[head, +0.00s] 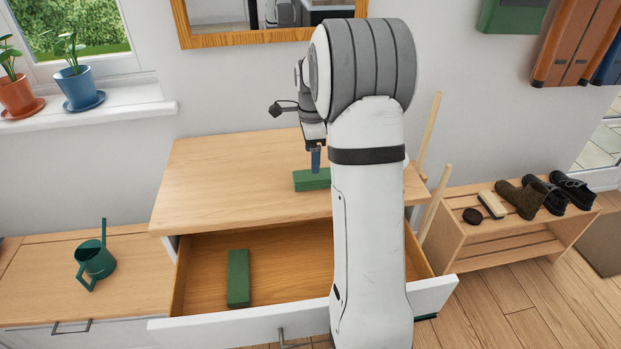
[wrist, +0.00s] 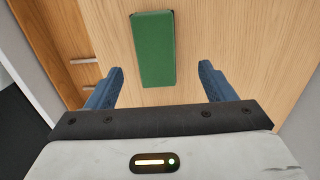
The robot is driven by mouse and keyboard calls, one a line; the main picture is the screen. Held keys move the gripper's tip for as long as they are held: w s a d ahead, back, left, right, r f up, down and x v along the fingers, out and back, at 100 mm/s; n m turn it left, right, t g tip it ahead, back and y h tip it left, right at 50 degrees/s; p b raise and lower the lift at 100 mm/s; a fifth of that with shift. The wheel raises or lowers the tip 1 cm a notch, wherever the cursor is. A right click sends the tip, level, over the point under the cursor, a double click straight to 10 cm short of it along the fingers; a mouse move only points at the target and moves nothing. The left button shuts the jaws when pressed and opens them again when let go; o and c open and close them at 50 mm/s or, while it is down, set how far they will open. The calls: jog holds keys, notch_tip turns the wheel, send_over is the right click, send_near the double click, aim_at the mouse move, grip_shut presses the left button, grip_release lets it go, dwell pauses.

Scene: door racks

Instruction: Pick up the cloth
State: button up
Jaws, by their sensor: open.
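Two green oblong pieces are in the head view, and no other thing there looks like a cloth; I cannot tell for sure that either one is. One green piece (head: 312,180) lies on the dresser top (head: 230,180). The other green piece (head: 238,278) lies inside the open drawer (head: 285,270), at its left. My gripper (head: 315,170) is over the piece on the dresser top, its blue fingers pointing down. In the wrist view, my gripper (wrist: 162,68) is open and empty, and a green piece (wrist: 153,45) lies beyond and between the fingertips.
The drawer is pulled out at the front. A green watering can (head: 96,260) stands on a lower cabinet at left. Wooden poles (head: 430,130) lean at the dresser's right. A shoe rack (head: 505,235) with shoes and a brush stands further right. The dresser top's left side is clear.

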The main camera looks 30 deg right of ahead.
aim_at(313, 179)
jog(key=f, duration=0.7)
jog(key=shift+s+f, duration=0.15)
jog(key=shift+s, duration=0.2)
jog(key=c, duration=1.1)
jog(key=shift+c, duration=0.3)
